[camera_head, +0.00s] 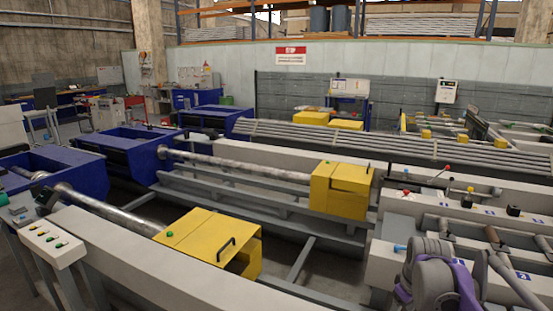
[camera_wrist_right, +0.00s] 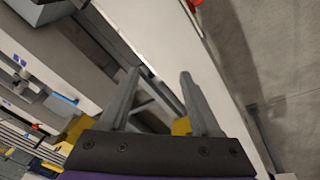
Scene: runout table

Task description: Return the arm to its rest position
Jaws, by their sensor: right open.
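My right arm (camera_head: 435,275), grey with purple parts, is folded at the bottom right of the head view, in front of the white machine beams. My right gripper (camera_wrist_right: 159,73) shows in the right wrist view with its two grey fingers apart. I see nothing held between them. Behind the fingers are a pale beam and grey frame bars. I cannot tell how far the fingers are from these. My left arm and left gripper are in neither view.
Yellow guard boxes (camera_head: 210,241) (camera_head: 340,190) cover steel bars on the runout tables. A white beam (camera_head: 180,265) with a button panel (camera_head: 52,244) runs along the front left. Small handles and knobs (camera_head: 466,200) stand on the beams near my right arm. Bare floor (camera_wrist_right: 280,50) shows in the wrist view.

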